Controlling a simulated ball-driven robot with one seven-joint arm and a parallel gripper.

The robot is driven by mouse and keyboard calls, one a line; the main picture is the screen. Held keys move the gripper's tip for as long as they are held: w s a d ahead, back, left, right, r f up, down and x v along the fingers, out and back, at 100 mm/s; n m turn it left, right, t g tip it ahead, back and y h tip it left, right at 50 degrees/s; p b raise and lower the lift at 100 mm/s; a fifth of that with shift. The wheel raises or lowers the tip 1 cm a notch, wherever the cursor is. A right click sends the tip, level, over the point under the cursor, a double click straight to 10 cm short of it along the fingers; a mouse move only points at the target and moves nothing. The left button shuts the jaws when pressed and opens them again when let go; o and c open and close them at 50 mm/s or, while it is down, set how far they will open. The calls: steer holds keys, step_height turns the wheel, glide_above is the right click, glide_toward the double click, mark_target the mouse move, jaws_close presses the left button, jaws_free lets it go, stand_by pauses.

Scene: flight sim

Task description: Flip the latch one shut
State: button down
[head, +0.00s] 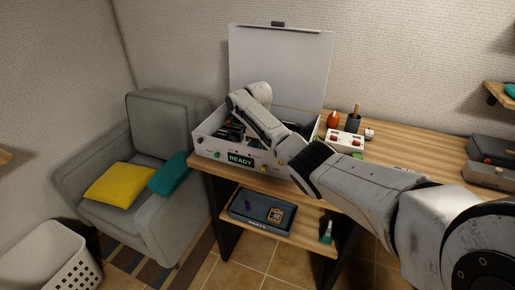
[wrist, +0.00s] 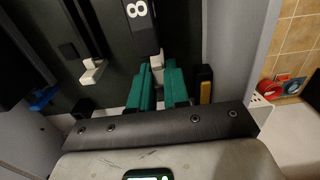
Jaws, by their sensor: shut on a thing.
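A white box (head: 208,145) with its lid (head: 282,70) raised stands on the wooden table. Its front shows a green READY display (head: 240,160). My gripper (head: 230,132) reaches down into the box. In the wrist view, the teal fingers of my gripper (wrist: 158,88) are closed around a small pale lever (wrist: 157,66), just below a dark block with a white 8-like mark (wrist: 137,9). A second pale lever (wrist: 92,72) shows to the left, apart from the fingers. I cannot tell which lever is latch one. The fingers hide part of the held lever.
A white and red device (head: 345,142), a red object (head: 333,119) and a dark cup (head: 353,123) stand right of the box. Dark cases (head: 490,150) are at the table's right. A tray (head: 240,209) lies on the lower shelf. A grey armchair (head: 150,140) stands left.

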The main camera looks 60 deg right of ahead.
steer(key=shift+r, duration=0.1)
steer(key=shift+s+r+t+p, duration=0.2)
steer(key=shift+t+p, duration=0.3)
steer(key=shift+p, duration=0.6)
steer(key=shift+s+t+p, duration=0.25)
steer(key=shift+t+p, duration=0.8)
steer(key=shift+t, duration=0.05)
steer(key=c, duration=1.1)
jaws_free()
steer(key=v, duration=1)
steer(key=shift+r+b, duration=0.35)
steer(key=shift+b, duration=0.1)
steer(key=shift+d, duration=0.1)
